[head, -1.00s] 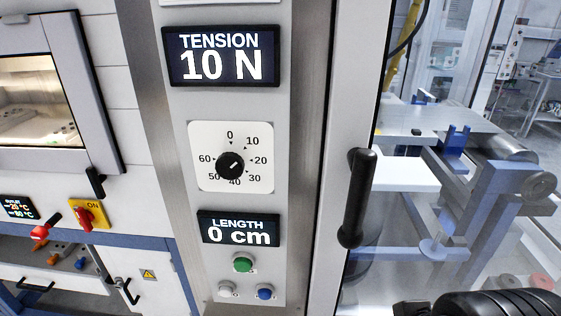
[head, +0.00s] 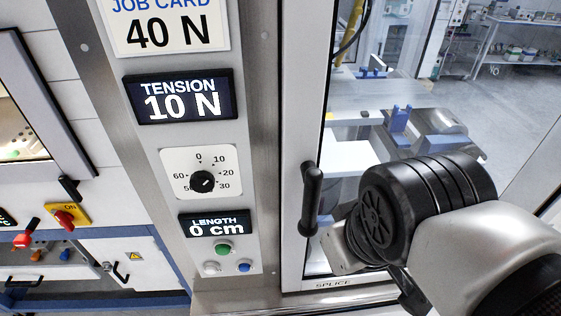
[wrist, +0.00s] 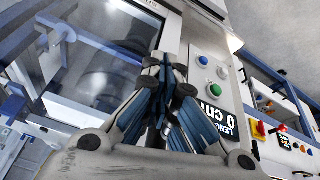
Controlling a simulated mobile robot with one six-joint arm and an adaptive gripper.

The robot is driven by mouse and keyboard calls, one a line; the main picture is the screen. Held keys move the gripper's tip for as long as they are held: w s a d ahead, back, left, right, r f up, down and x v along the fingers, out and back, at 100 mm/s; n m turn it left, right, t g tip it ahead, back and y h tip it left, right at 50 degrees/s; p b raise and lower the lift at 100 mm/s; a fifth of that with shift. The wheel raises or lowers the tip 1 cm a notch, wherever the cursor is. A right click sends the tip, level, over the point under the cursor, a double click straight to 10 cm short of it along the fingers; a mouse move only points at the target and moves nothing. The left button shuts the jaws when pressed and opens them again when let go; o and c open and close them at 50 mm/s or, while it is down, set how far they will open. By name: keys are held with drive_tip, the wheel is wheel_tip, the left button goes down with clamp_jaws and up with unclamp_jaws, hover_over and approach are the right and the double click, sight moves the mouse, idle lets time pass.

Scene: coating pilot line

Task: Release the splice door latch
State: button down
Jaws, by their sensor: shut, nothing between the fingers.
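The glazed splice door (head: 296,262) has a pale frame, and a SPLICE label (head: 333,285) sits below it. A black upright bar handle (head: 312,200) is on its left edge; I cannot tell a separate latch from it. In the head view my black wrist joint is just right of the handle and hides most of my gripper. In the wrist view my gripper (wrist: 166,70) is shut and empty, its dark blue-grey fingertips together in front of the door frame (wrist: 171,30). Whether the tips touch the door or handle cannot be told.
Left of the door, a panel has a tension display (head: 180,96) reading 10 N, a dial (head: 202,181), a length display (head: 214,225) reading 0 cm and several buttons. A job card (head: 168,28) reads 40 N. Rollers stand behind the glass.

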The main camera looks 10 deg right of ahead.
drive_tip(key=w+a+r+n+g+p, duration=0.1)
drive_tip(key=a+r+n+p, duration=0.15)
drive_tip(key=r+p, duration=0.5)
drive_tip(key=w+a+r+n+p, duration=0.1)
drive_tip(key=w+r+n+p, duration=0.15)
drive_tip(key=r+p, duration=0.5)
drive_tip(key=w+a+f+n+g+h+b, duration=0.1)
drive_tip(key=a+n+g+h, duration=0.1)
drive_tip(key=a+n, duration=0.8)
drive_tip(key=n, duration=0.3)
drive_tip(key=shift+a+f+g+h+b, duration=0.2)
drive_tip(key=shift+a+g+h+b, duration=0.1)
drive_tip(key=shift+a+h+b, duration=0.1)
drive_tip(key=shift+d, duration=0.1)
drive_tip(key=shift+f, duration=0.15)
drive_tip(key=w+d+f+b, duration=0.1)
drive_tip(key=d+f, duration=0.5)
drive_tip(key=f, duration=0.3)
drive_tip(key=shift+w+f, duration=0.25)
